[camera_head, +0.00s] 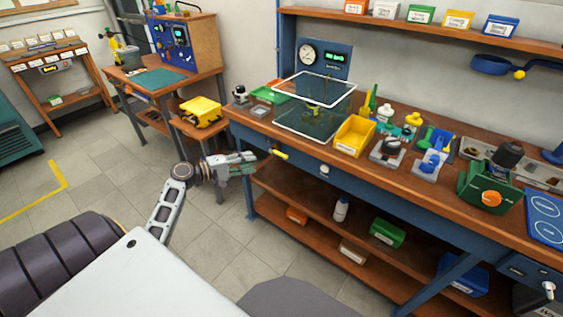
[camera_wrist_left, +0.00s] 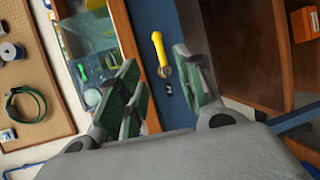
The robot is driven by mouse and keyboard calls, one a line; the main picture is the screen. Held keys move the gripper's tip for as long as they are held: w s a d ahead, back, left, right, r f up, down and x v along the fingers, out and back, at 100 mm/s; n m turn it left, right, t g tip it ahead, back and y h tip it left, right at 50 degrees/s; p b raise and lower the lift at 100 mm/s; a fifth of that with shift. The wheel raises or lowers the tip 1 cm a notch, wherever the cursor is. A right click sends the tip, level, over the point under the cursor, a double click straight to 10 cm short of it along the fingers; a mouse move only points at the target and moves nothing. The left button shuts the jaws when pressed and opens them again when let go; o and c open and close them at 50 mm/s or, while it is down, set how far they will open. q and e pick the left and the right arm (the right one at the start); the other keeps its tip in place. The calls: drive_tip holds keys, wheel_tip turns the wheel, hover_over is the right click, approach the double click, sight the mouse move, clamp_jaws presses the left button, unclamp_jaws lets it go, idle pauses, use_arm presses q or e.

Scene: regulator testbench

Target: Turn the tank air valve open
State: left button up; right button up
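A yellow valve handle (camera_head: 279,154) sits on the blue front face of the workbench, below the clear tank (camera_head: 312,118). In the left wrist view the yellow handle (camera_wrist_left: 160,48) stands roughly upright in the picture on a metal fitting, with a small dark label below it. My left gripper (camera_head: 258,160) is just left of the handle in the head view. In the left wrist view my left gripper (camera_wrist_left: 167,80) is open, its green-padded fingers apart on either side of the line to the handle. It appears not to touch the handle. My right gripper is not in view.
The workbench top (camera_head: 375,178) carries a yellow bin (camera_head: 354,136), several fittings and a green device (camera_head: 488,190). A lower shelf (camera_head: 318,222) holds a white bottle and boxes. A smaller side table (camera_head: 203,127) stands left of the bench. The floor in front is clear.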

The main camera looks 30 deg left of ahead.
sight(280, 155)
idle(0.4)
use_arm(q)
drive_tip(key=shift+x, duration=6.9)
drive_tip(key=shift+r, duration=0.15)
clamp_jaws()
